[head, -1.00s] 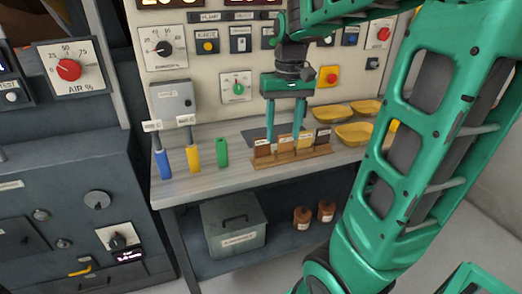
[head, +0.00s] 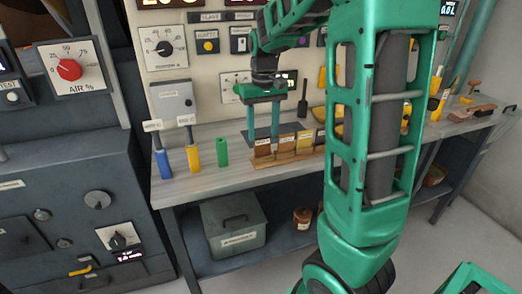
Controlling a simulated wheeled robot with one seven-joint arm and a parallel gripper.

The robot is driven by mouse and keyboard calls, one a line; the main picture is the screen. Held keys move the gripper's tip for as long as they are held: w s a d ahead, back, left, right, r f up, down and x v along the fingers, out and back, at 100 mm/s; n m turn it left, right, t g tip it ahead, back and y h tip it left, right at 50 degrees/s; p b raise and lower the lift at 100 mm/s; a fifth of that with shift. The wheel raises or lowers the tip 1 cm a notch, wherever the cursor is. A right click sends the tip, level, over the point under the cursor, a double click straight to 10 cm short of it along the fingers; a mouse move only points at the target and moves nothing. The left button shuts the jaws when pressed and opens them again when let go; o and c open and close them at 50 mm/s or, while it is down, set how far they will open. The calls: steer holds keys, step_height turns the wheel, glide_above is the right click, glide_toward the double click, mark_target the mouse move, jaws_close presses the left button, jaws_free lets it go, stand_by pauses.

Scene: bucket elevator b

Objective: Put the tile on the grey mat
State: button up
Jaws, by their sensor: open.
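Several small tiles stand upright in a wooden rack (head: 290,157) on the bench: a brown tile (head: 262,149) at the left end, then tan, yellow and dark brown ones. Which one is the task's tile I cannot tell. The dark grey mat (head: 292,128) lies flat on the bench behind the rack, partly hidden by the rack and my fingers. My gripper (head: 263,144) is open, pointing down, with its two fingers apart at the left end of the rack, by the brown tile. Whether the fingers touch it I cannot tell.
A grey switch box (head: 172,100) is on the panel behind. My arm hides part of the rack's right end and the yellow bowls. Tools (head: 472,110) lie at the far right.

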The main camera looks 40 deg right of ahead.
mark_target(263, 139)
step_height(263, 139, down, 4)
steer(key=shift+w+f, duration=0.1)
steer(key=shift+f, duration=0.1)
steer(key=c, duration=0.8)
steer(key=shift+r, duration=0.15)
